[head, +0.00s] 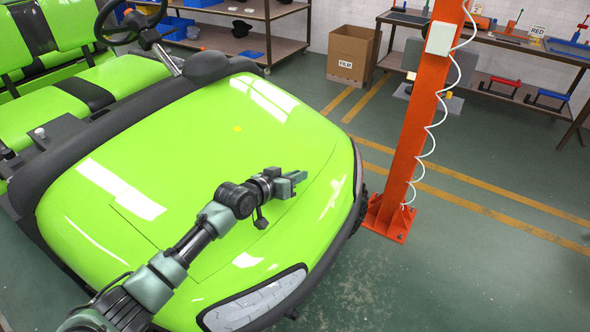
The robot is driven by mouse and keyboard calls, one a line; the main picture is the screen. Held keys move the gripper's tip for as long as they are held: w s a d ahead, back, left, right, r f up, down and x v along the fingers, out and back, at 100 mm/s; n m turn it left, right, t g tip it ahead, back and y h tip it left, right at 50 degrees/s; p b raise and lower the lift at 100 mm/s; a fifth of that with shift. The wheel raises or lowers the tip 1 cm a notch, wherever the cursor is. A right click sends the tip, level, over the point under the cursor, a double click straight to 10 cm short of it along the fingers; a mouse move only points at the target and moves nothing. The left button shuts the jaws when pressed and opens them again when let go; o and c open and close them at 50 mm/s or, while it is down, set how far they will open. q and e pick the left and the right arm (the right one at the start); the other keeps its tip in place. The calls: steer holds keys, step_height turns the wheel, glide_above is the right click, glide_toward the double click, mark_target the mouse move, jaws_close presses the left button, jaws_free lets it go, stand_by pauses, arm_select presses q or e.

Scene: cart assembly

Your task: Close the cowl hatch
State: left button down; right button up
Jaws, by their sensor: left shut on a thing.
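The cowl hatch (180,228) is a bright green panel in the green front cowl (90,235) of a cart. A thin seam marks its edge on the left and front. The panel looks nearly flush with the cowl around it, though my arm hides part of the seam. My left gripper (298,178) reaches over the panel from the lower left, its fingers at the hatch's front right part. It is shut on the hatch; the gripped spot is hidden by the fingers. A small yellow dot (237,128) shows on the cowl. My right gripper is out of view.
An orange post (407,130) with a coiled white cable stands right of the cart. The steering wheel (130,20) and green seats are behind the cowl. A cardboard box (352,52) and workbenches line the back. The floor at right is clear.

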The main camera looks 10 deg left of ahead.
mark_target(281, 203)
arm_select(q)
steer(key=shift+s+d+f+b, duration=0.15)
steer(key=shift+d+f, duration=0.05)
steer(key=shift+f, duration=0.25)
steer(key=shift+s+d+f+b, duration=0.15)
steer(key=shift+f, duration=0.25)
steer(key=shift+s+f, duration=0.1)
steer(key=shift+f, duration=0.2)
steer(key=c, duration=1.8)
jaws_free()
steer(key=shift+o, duration=0.2)
steer(key=shift+a+r, duration=0.1)
steer(key=shift+a, duration=0.1)
steer(key=v, duration=0.7)
steer(key=shift+a+r, duration=0.1)
steer(key=shift+r, duration=0.05)
steer(key=shift+s+r, duration=0.1)
steer(key=shift+r, duration=0.1)
